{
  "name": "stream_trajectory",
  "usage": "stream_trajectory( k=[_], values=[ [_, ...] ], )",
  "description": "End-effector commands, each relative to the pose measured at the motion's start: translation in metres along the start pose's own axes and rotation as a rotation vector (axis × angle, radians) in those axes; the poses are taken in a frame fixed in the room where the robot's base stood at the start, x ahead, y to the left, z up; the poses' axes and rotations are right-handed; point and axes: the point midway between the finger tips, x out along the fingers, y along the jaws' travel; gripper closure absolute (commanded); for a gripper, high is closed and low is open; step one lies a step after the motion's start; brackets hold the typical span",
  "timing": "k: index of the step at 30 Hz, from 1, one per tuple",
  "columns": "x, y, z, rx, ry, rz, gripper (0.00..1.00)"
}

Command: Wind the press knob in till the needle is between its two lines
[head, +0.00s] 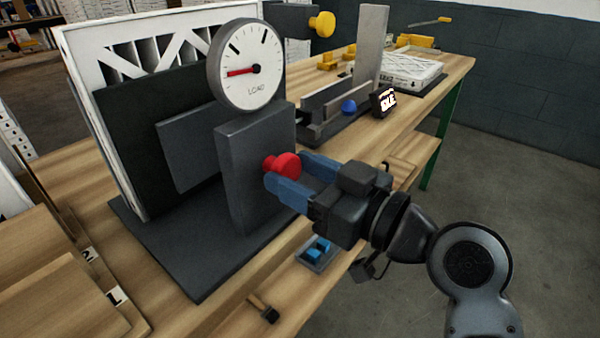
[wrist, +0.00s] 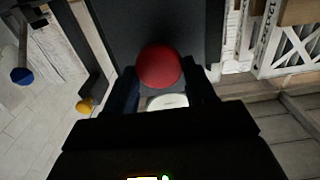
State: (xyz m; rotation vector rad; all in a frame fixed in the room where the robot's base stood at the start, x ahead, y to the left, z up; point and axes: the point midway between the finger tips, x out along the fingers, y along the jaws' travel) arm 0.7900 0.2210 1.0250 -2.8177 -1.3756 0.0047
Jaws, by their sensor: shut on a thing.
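The red press knob (head: 281,165) sticks out of the upright dark grey block (head: 245,180) of the press. My gripper (head: 287,169) has its two blue fingers on either side of the knob and is shut on it. The wrist view also shows the red knob (wrist: 160,66) between the fingertips (wrist: 161,82). The round white LOAD gauge (head: 250,90) stands on top of the block. Its red needle (head: 240,72) points left, slightly downward. Two thick black lines are at the dial's upper left and top; the needle is outside them, below the upper-left line.
A white-framed filter (head: 150,45) stands in the press behind a dark plate (head: 185,150). A yellow knob (head: 322,24) and a blue knob (head: 349,106) are on other fixtures. A blue-filled tray (head: 318,252) lies below my gripper.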

Motion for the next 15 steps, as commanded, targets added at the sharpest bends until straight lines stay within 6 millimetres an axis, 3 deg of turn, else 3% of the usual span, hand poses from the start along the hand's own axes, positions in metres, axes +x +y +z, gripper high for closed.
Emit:
stream_trajectory(
  k=[8,15],
  values=[
    [-0.0003,0.0007,-0.0010,0.102,-0.001,0.001,0.75],
    [-0.0004,0.0015,-0.0014,0.296,-0.002,0.000,0.75]
  ],
)
